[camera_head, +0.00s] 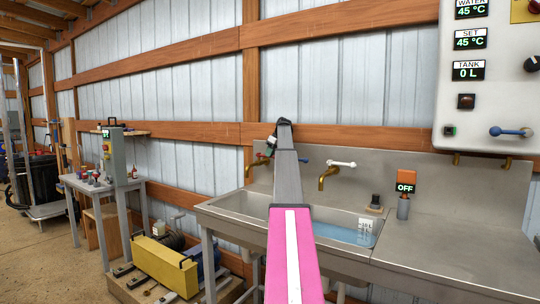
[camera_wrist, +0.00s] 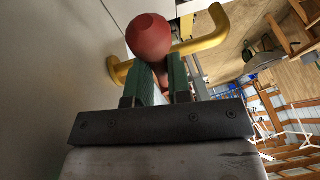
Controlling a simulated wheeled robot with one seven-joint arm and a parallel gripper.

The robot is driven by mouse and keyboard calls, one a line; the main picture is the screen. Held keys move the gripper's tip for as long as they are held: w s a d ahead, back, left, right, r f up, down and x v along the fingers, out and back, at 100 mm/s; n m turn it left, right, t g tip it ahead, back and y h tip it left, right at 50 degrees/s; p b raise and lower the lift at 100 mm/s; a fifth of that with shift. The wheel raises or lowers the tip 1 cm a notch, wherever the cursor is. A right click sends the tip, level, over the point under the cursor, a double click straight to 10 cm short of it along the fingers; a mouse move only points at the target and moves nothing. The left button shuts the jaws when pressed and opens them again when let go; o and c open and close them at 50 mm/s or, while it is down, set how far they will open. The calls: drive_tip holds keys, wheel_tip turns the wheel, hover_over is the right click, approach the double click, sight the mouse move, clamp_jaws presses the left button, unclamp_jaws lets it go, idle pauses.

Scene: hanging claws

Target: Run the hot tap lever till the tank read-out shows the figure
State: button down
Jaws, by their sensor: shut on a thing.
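In the wrist view, the green fingers of my gripper (camera_wrist: 162,78) are shut on the hot tap lever, just below its red ball knob (camera_wrist: 148,36). The yellow brass tap body (camera_wrist: 207,42) curves beside it. In the head view my arm hides most of this tap; a bit of its red lever (camera_head: 262,157) and its brass spout (camera_head: 249,171) show left of the arm. The tank read-out (camera_head: 468,72) on the white panel shows 0 L. The set and water read-outs (camera_head: 470,40) above it both show 45 °C.
A white-levered brass tap (camera_head: 341,164) stands right of my arm. The steel sink (camera_head: 235,207) holds water (camera_head: 345,234). An orange-topped OFF sign (camera_head: 405,182) and a blue lever (camera_head: 508,132) are further right. A grey side table (camera_head: 100,185) stands left.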

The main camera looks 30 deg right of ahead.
drive_tip(key=c, duration=1.1)
unclamp_jaws()
drive_tip(key=shift+o, duration=0.2)
drive_tip(key=shift+d+r, duration=0.1)
drive_tip(key=v, duration=1)
drive_tip(key=shift+d+r, duration=0.15)
drive_tip(key=shift+r, duration=0.15)
drive_tip(key=shift+s, duration=0.15)
